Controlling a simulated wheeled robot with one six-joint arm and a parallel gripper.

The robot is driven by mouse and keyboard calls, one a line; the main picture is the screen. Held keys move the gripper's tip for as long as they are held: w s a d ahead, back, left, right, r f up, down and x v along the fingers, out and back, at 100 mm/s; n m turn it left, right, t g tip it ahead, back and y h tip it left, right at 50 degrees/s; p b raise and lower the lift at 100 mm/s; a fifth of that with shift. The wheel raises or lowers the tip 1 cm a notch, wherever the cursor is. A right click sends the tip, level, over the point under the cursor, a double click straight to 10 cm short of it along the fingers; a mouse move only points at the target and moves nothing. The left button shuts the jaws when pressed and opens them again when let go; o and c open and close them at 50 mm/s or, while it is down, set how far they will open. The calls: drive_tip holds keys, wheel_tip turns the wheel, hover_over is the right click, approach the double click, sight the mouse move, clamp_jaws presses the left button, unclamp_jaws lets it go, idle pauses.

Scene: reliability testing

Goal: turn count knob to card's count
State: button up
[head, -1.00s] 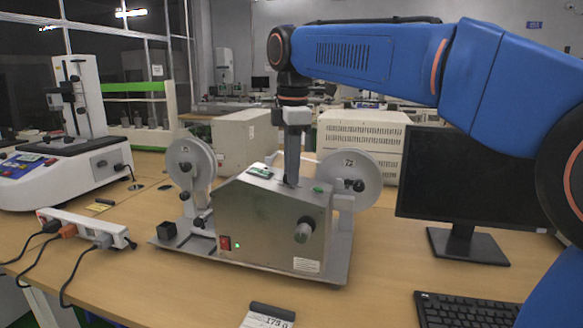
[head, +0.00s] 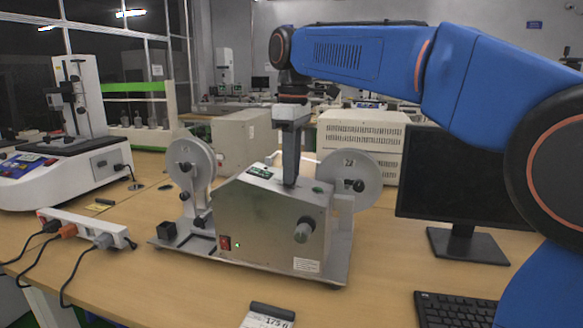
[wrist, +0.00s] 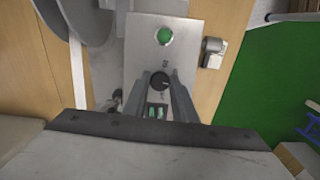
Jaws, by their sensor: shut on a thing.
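The grey counting machine (head: 260,225) stands on the bench with a reel on each side. On its top, a small black knob (wrist: 159,81) shows in the wrist view between the tips of my gripper (wrist: 160,77). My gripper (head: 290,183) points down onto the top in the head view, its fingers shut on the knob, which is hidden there. A small display (head: 260,172) lies beside it; its green digits (wrist: 156,112) are too small to read. A card (head: 267,317) lies at the bottom edge of the head view, cut off, with print like "175.0".
A green button (wrist: 164,36) sits on the top panel. A monitor (head: 460,185) and keyboard (head: 455,310) stand right; a power strip (head: 85,227) lies left.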

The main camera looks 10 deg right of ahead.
drive_tip(key=shift+m, duration=1.6)
drive_tip(key=o, duration=1)
drive_tip(key=shift+o, duration=0.2)
wheel_tip(320, 180, up, 12)
drive_tip(key=shift+w+d, duration=0.35)
